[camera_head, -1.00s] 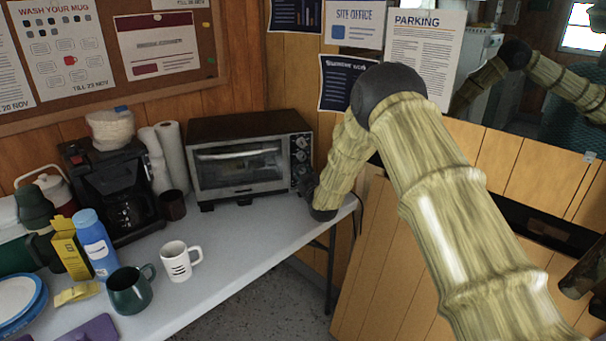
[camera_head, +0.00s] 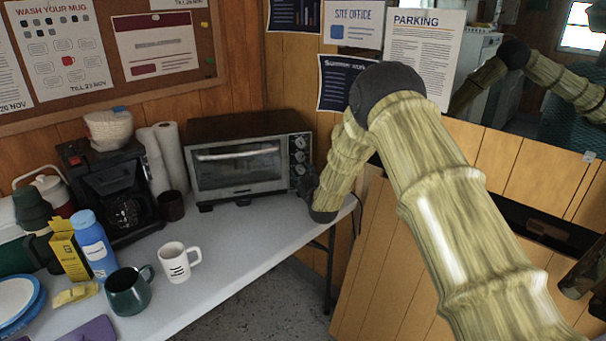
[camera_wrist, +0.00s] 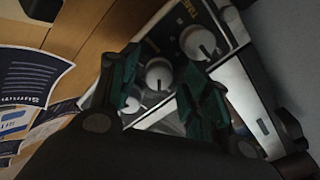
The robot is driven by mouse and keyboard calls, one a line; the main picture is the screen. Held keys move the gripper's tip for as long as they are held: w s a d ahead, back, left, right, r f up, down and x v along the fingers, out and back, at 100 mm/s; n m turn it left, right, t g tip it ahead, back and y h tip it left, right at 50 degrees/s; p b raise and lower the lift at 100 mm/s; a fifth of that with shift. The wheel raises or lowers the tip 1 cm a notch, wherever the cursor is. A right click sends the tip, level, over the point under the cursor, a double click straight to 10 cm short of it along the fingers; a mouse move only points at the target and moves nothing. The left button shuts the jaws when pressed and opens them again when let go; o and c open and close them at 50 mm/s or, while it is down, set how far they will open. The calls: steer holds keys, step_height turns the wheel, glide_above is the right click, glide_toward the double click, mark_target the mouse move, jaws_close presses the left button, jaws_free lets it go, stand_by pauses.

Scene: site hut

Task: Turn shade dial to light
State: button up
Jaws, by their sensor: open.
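The toaster oven (camera_head: 240,165) stands on the table with a column of dials (camera_head: 299,142) on its right side. My gripper (camera_head: 307,184) is at the lower right of its front, beside the lower dials. In the wrist view my gripper (camera_wrist: 160,75) is open, with a teal-padded finger on each side of a pale dial (camera_wrist: 158,74). Contact cannot be told. A further pale dial (camera_wrist: 131,105) is partly hidden by a finger. Which dial is for shade cannot be read.
A coffee maker (camera_head: 108,190), paper towel rolls (camera_head: 168,155), a white mug (camera_head: 178,262) and a dark green mug (camera_head: 128,290) stand left of the oven. The tabletop (camera_head: 240,235) before the oven is clear. A wood-panelled wall (camera_head: 285,80) is close behind.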

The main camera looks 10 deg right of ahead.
steer(key=s, duration=1.1)
steer(key=shift+s+d, duration=0.25)
steer(key=shift+d, duration=0.2)
